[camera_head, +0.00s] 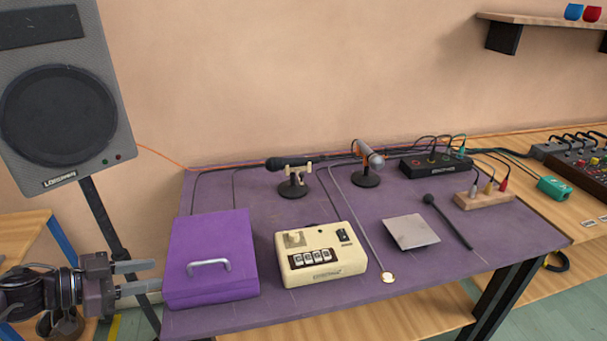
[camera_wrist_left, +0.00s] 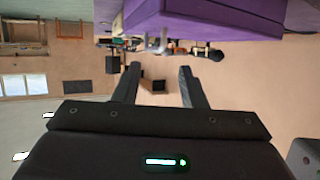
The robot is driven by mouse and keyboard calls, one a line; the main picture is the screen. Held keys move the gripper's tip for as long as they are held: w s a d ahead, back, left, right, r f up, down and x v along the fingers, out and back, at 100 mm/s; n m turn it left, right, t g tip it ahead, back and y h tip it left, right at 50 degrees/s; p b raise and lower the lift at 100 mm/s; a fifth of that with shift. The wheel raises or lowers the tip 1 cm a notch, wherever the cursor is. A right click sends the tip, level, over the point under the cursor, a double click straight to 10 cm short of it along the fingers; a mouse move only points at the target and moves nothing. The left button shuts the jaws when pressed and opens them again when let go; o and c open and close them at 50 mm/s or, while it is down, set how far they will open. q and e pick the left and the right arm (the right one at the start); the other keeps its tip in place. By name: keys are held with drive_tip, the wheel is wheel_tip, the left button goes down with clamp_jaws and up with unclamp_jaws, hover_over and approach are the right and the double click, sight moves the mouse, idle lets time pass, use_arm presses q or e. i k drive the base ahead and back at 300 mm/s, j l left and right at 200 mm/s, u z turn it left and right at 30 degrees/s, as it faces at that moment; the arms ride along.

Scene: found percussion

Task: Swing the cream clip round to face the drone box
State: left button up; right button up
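The cream clip (camera_head: 295,179) sits on a small round black stand at the back of the purple table and holds a black microphone (camera_head: 288,162) that lies level, its head to the left. A cream box (camera_head: 322,254) with switches and several keys is at the table's front middle; its label is too small to read, so I cannot tell if it is the drone box. My left gripper (camera_head: 142,276) is off the table's left side, open and empty, well away from the clip. Its spread fingers also show in the left wrist view (camera_wrist_left: 160,85). My right gripper is not in view.
A purple lidded box (camera_head: 212,258) with a metal handle stands between my left gripper and the clip. An orange-clipped microphone (camera_head: 368,157), a black cabled box (camera_head: 432,164), a metal plate (camera_head: 411,232) and a black mallet (camera_head: 447,222) are further right. A speaker (camera_head: 62,100) stands left.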

sight(301, 176)
drive_tip(key=i+l, duration=1.1)
drive_tip(key=i, duration=0.15)
